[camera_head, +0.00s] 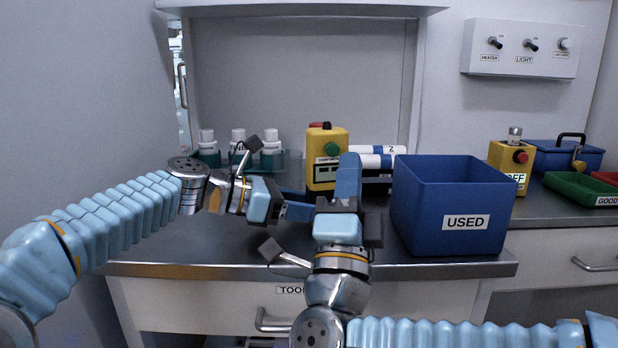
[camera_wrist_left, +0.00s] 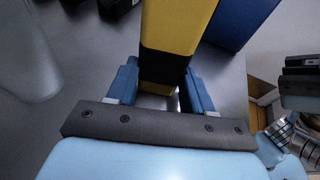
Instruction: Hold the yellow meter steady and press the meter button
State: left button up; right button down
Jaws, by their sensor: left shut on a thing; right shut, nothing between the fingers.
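The yellow meter (camera_head: 324,143) stands upright at the back middle of the counter in the head view. It has a round green button (camera_head: 332,149), a red part on top and a dark display below. My left gripper (camera_head: 305,208) comes from the left, low in front of it. My right gripper (camera_head: 349,160) is shut and empty, pointing up beside the button at the meter's right edge. I cannot tell whether it touches the meter.
A blue USED bin (camera_head: 420,215) stands close right of my right gripper. A yellow box with a red button (camera_head: 500,155) and a green tray (camera_head: 570,188) are far right.

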dwell(0.3)
pick_arm(q)
jog(key=o, duration=0.9)
